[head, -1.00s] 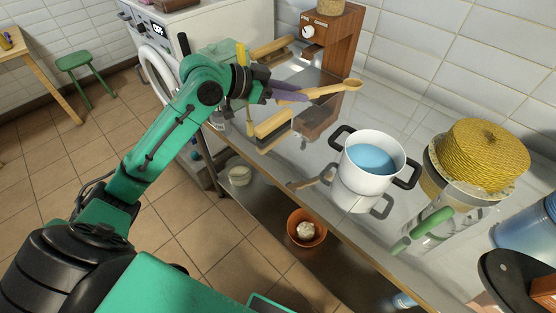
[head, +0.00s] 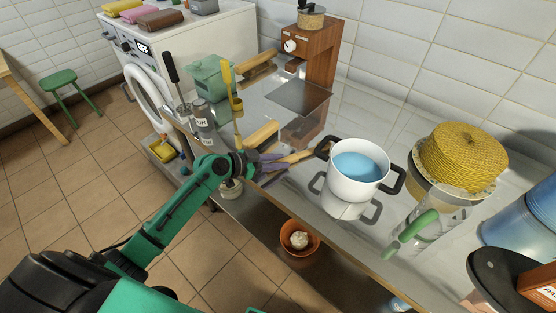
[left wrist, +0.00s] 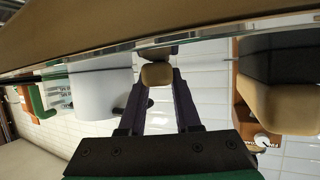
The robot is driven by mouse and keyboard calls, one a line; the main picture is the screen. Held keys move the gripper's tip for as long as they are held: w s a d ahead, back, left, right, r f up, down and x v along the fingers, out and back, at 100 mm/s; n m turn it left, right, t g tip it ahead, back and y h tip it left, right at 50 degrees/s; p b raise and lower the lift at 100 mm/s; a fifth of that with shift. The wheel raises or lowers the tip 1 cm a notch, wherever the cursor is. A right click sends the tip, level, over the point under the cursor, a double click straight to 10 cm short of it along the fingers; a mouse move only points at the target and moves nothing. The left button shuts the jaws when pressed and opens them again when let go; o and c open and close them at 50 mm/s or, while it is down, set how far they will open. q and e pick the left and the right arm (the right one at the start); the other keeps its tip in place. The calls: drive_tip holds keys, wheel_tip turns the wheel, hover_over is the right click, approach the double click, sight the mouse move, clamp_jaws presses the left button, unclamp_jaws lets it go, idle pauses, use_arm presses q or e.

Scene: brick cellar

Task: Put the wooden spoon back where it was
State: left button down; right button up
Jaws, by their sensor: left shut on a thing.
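The wooden spoon (head: 294,157) is held in my left gripper (head: 272,166), low over the front part of the metal counter (head: 405,231). The spoon points right, toward the left handle of a white pot (head: 358,181) with blue contents. I cannot tell whether the spoon touches the counter or the pot handle. In the left wrist view, my purple fingers (left wrist: 163,105) are closed around the tan wooden spoon (left wrist: 157,75). Part of the spoon is hidden by the fingers. My right gripper is not in view.
A wooden grinder (head: 316,48) and wood-handled items stand behind my left gripper. A yellow-handled brush (head: 237,103) and grey canisters (head: 203,120) are left of it. A yellow rope coil (head: 462,155) stands right of the pot. An orange bowl (head: 299,240) sits below the counter.

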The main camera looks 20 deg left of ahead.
use_arm(q)
drive_tip(key=shift+f, duration=0.1)
drive_tip(key=c, duration=0.6)
unclamp_jaws()
drive_tip(key=shift+r, duration=0.35)
drive_tip(key=b+v, duration=0.2)
drive_tip(key=v, duration=0.9)
drive_tip(key=shift+s+a, duration=0.25)
drive_tip(key=shift+s, duration=0.1)
